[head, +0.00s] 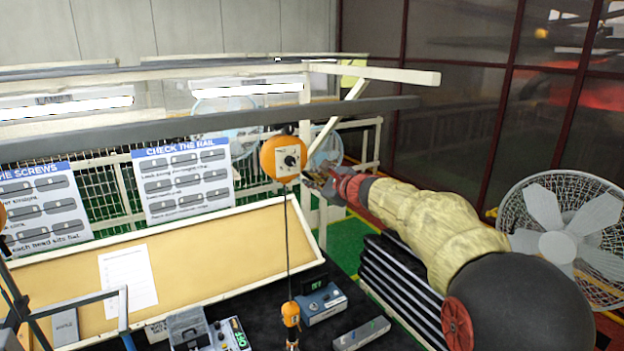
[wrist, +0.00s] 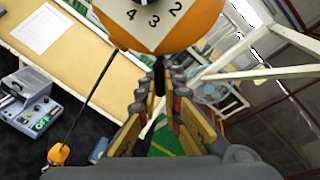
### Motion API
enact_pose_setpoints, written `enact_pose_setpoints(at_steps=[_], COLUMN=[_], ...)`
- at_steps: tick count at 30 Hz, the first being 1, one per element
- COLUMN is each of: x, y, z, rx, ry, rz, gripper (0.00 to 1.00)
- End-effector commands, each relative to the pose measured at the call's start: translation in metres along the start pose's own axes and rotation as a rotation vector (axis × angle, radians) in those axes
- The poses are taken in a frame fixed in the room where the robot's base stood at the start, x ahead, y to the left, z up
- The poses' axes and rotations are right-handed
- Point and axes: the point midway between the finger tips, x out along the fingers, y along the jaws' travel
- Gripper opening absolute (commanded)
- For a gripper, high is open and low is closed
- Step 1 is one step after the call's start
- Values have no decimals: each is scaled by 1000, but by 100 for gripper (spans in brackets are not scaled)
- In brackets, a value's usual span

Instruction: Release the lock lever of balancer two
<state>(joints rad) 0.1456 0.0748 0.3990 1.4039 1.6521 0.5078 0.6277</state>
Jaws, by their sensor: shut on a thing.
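An orange balancer (head: 283,158) with a white numbered dial hangs from the overhead rail, with a cable running down from it. It also fills the top of the wrist view (wrist: 160,20), where the digits 2, 3 and 4 show on its dial plate. My gripper (head: 312,182) is at the balancer's lower right side. In the wrist view my gripper's fingers (wrist: 160,82) are closed just below the balancer on a small dark piece, seemingly the lock lever (wrist: 158,63). The fingers hide most of that piece, so its position is hard to tell.
An orange hook block (head: 291,314) hangs on the cable over the dark bench. Another orange balancer (head: 2,216) is cut off at the left edge. A fan (head: 560,240) stands at right.

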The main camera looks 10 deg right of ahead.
Motion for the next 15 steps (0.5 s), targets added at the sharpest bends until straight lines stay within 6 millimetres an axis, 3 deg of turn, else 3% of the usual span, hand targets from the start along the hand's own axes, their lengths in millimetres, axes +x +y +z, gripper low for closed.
enact_pose_setpoints(at_steps=[15], x=[2], y=[12], z=[0], rx=[430], ry=[-83], rz=[58], gripper=[0])
